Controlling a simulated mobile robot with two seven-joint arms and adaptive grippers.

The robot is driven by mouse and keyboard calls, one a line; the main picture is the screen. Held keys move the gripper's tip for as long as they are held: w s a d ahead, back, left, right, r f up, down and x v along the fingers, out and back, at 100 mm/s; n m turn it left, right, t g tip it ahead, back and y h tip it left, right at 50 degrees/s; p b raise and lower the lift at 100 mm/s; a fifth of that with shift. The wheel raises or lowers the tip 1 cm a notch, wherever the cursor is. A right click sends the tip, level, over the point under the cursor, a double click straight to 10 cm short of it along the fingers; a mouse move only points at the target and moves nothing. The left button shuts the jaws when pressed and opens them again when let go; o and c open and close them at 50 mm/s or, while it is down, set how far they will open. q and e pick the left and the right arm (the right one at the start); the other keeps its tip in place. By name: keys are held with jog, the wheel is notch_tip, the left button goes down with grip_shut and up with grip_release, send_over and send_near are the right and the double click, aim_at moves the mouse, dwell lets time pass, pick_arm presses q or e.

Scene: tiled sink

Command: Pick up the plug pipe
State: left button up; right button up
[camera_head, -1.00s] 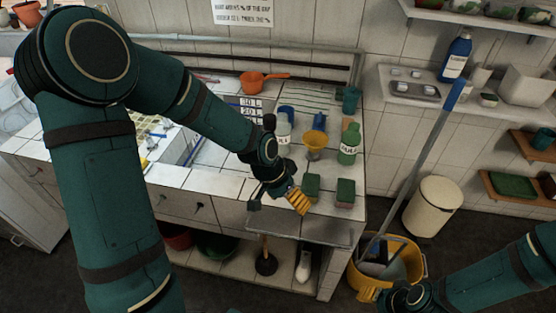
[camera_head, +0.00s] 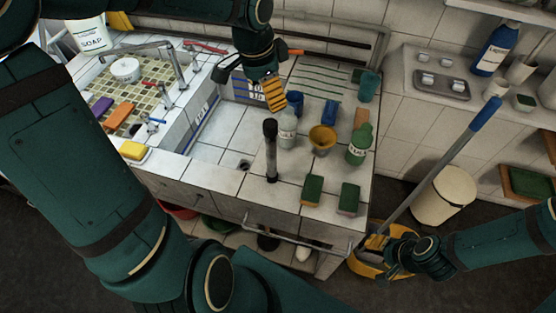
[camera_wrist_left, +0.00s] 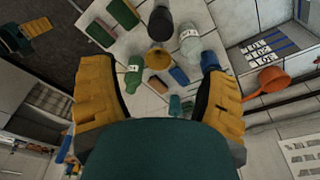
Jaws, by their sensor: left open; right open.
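A dark, slender plug pipe (camera_head: 270,150) stands upright on the tiled counter, by the front right corner of the sink basin. In the left wrist view, a dark round-ended cylinder (camera_wrist_left: 160,22), apparently this pipe, shows near the top, beyond the finger gap. My left gripper (camera_head: 275,93) has yellow fingers and hangs above and behind the pipe, apart from it. My right gripper (camera_head: 376,241) is open at lower right, over the yellow bucket, far from the pipe.
Close to the pipe stand a clear bottle (camera_head: 287,128), a yellow funnel (camera_head: 322,138) and a green bottle (camera_head: 359,146). Two green sponges (camera_head: 313,190) lie near the counter front. A blue-handled mop (camera_head: 440,165) leans from the bucket (camera_head: 366,266).

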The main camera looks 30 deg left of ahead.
aim_at(270, 122)
pick_arm(q)
jog(key=f, duration=0.5)
jog(key=f+b, duration=0.1)
jog(key=f, duration=0.1)
jog(key=shift+w+d+f, duration=0.15)
jog(key=shift+d+f, duration=0.1)
jog(key=shift+f, duration=0.55)
notch_tip(270, 122, down, 4)
jog(key=shift+w+f+b, duration=0.15)
jog(key=shift+f+b, duration=0.05)
jog(key=shift+b, duration=0.15)
grip_shut()
